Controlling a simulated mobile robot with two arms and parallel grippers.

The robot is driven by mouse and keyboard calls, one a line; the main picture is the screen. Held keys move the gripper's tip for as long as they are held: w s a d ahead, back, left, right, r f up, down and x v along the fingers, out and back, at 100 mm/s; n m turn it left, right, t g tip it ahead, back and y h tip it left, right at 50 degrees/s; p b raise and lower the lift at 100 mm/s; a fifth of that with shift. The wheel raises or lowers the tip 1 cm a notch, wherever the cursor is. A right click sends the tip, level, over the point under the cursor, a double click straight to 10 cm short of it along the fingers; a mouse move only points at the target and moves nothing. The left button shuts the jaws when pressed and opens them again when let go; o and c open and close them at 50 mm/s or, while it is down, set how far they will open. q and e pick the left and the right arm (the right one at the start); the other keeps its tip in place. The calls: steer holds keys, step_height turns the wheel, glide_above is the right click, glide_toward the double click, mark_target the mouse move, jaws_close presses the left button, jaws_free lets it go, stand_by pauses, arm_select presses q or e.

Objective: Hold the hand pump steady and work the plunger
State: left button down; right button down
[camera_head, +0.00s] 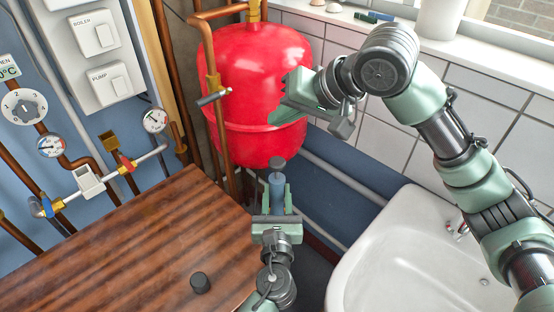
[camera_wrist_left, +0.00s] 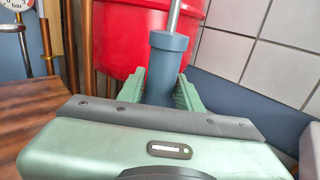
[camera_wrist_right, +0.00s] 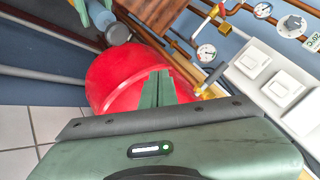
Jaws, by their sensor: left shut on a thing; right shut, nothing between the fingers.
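The hand pump is a blue-grey cylinder (camera_head: 277,199) with a thin metal rod and a dark round knob (camera_head: 277,162) on top. My left gripper (camera_head: 275,194) is shut around its body, in front of the red tank. In the left wrist view the pump (camera_wrist_left: 165,72) stands between the fingers (camera_wrist_left: 160,90), its rod rising out of the top edge. My right gripper (camera_head: 284,108) is shut and empty, above the knob and apart from it. The right wrist view shows its closed fingers (camera_wrist_right: 158,90), with the plunger knob (camera_wrist_right: 117,33) at the upper left.
A red tank (camera_head: 255,85) with copper pipes stands behind the pump. A white sink (camera_head: 400,260) is at the right. Gauges, valves and switches (camera_head: 97,32) line the left wall.

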mark_target(280, 162)
steer(key=shift+f, duration=3.9)
steer(key=shift+f, duration=0.4)
steer(key=shift+d+f, duration=0.1)
steer(key=shift+f, duration=1.65)
steer(key=shift+r, duration=2.15)
steer(key=shift+r, duration=2.55)
